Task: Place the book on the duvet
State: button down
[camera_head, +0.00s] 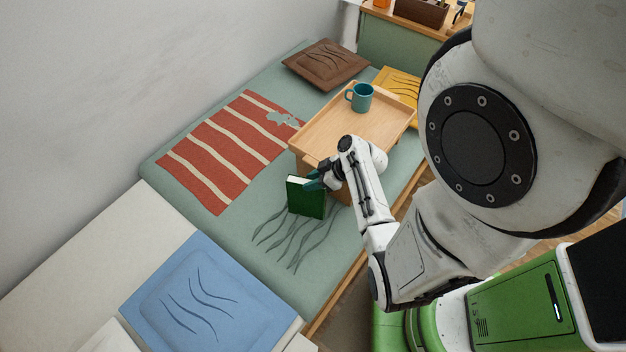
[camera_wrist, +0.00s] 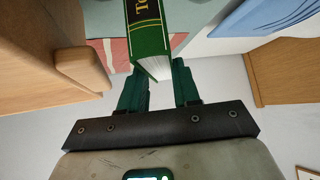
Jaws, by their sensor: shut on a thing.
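The green book (camera_head: 306,199) stands upright over the bed, just in front of the wooden tray table. My gripper (camera_head: 316,182) is shut on its upper right part. In the wrist view the book (camera_wrist: 147,38) shows its spine and white pages at the fingertips of my gripper (camera_wrist: 160,75). The grey-green cover (camera_head: 262,208) on the bed, which looks like the duvet, lies under and around the book, with dark wavy lines near it. I cannot tell whether the book's lower edge touches the cover.
The tray table (camera_head: 340,122) with a teal mug (camera_head: 360,97) stands behind my gripper. A red striped blanket (camera_head: 225,150) lies left, a brown cushion (camera_head: 325,65) and yellow cushion (camera_head: 400,84) at the back, a blue cushion (camera_head: 205,295) in front. The cover left of the book is clear.

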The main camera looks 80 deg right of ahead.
jog(key=c, duration=0.8)
grip_release()
jog(key=d+v, duration=0.1)
jog(key=v, duration=1.1)
jog(key=w+a+n+g+y, duration=0.1)
jog(key=w+a+g+y, duration=0.35)
jog(key=w+a, duration=0.75)
jog(key=a+r+g+h, duration=0.1)
jog(key=a, duration=0.3)
jog(key=a+r+g+h, duration=0.1)
jog(key=a+r, duration=0.1)
jog(key=a, duration=0.3)
jog(key=a+r+g+h, duration=0.1)
jog(key=a+r+h, duration=0.1)
jog(key=a, duration=0.3)
jog(key=shift+g+b, duration=0.3)
jog(key=shift+g, duration=0.05)
